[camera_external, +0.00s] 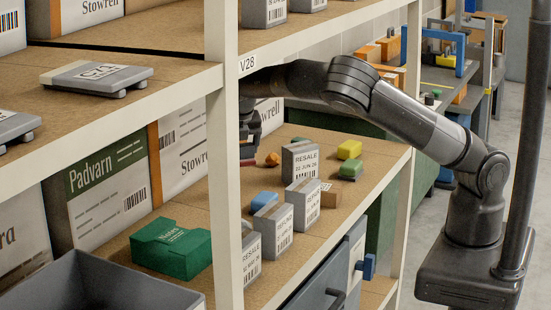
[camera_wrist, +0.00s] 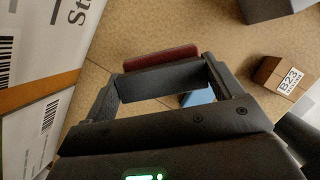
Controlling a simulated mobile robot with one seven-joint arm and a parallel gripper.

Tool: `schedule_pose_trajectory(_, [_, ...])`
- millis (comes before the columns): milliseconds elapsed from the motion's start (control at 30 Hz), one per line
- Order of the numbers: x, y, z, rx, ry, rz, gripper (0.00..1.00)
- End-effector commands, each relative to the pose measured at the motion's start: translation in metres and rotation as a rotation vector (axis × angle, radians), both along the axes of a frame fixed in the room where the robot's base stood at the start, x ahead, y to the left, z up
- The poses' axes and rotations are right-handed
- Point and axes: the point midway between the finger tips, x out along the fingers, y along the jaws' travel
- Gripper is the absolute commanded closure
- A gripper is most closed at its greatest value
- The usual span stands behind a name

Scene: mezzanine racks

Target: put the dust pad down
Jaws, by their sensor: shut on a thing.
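The dust pad (camera_wrist: 160,77) looks like a dark grey bar with a dark red strip (camera_wrist: 160,57) along its far side in the wrist view. My gripper (camera_wrist: 162,85) is shut on it, with one finger at each end of the bar. In the external view my gripper (camera_external: 250,130) reaches into the middle shelf bay, partly hidden by the white post. A dark red edge (camera_external: 247,162) shows just below it, seemingly the pad's. The pad appears to be held above the lower shelf board (camera_external: 200,208); I cannot tell the exact gap.
Grey boxes marked RESALE (camera_external: 300,163) and REFUND (camera_external: 273,230) stand near the front edge. A blue item (camera_external: 264,201) lies among them; a brown block (camera_wrist: 280,76) shows right of my gripper. Large cartons (camera_external: 182,145) line the back. A green box (camera_external: 171,248) sits front left.

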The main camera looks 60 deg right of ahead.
Motion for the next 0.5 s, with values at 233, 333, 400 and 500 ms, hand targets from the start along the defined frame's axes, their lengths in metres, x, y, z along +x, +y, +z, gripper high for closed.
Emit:
schedule_pose_trajectory(233, [0.019, -0.063, -0.003, -0.004, -0.001, -0.366, 0.38])
schedule_pose_trajectory(333, [0.023, -0.087, -0.004, -0.002, 0.001, -0.506, 0.38])
schedule_pose_trajectory(400, [0.024, -0.101, -0.005, -0.002, 0.000, -0.593, 0.38])
schedule_pose_trajectory(500, [0.026, -0.116, -0.006, -0.001, -0.001, -0.688, 0.38])
